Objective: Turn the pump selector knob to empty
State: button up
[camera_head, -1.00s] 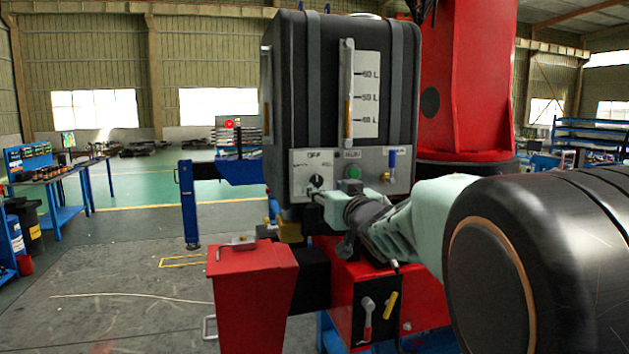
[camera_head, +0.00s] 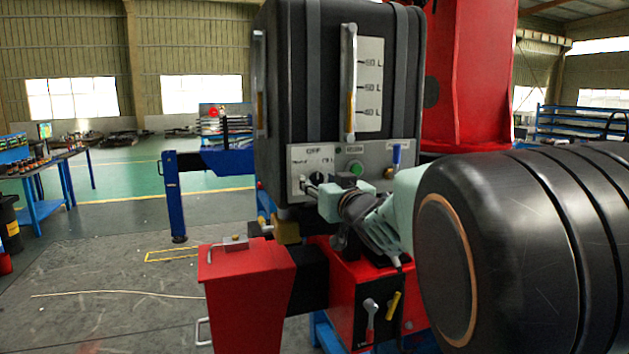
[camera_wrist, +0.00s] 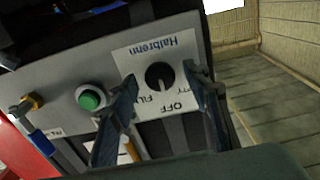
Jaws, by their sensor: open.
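The pump selector knob (camera_head: 317,178) is a round black knob on a light panel with printed labels, low on the black tank. It shows upside down in the wrist view (camera_wrist: 159,76), with OFF, FILL and a partly covered EMPTY label below it. I cannot tell clearly which label its pointer faces. My gripper (camera_wrist: 160,84) is open, one finger to each side of the knob in the wrist view. I cannot tell whether the fingers touch it. In the head view my gripper (camera_head: 309,188) is just below and in front of the knob.
A green button (camera_head: 356,168) and a blue-handled valve (camera_head: 397,155) are on the same panel, right of the knob. A red box (camera_head: 245,275) stands below on the left. A red crane column (camera_head: 465,80) rises behind the tank. Open floor lies left.

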jog(key=c, duration=1.1)
jog(key=shift+c, duration=0.2)
jog(key=shift+b, duration=0.3)
jog(key=shift+f+n+b, duration=0.1)
jog(key=shift+n+b, duration=0.45)
jog(key=shift+n, duration=0.05)
jog(key=n+b, duration=0.2)
jog(key=n, duration=0.1)
jog(key=shift+b, duration=0.4)
jog(key=shift+n+b, duration=1.4)
jog(key=shift+n, duration=0.9)
jog(key=shift+r, duration=0.2)
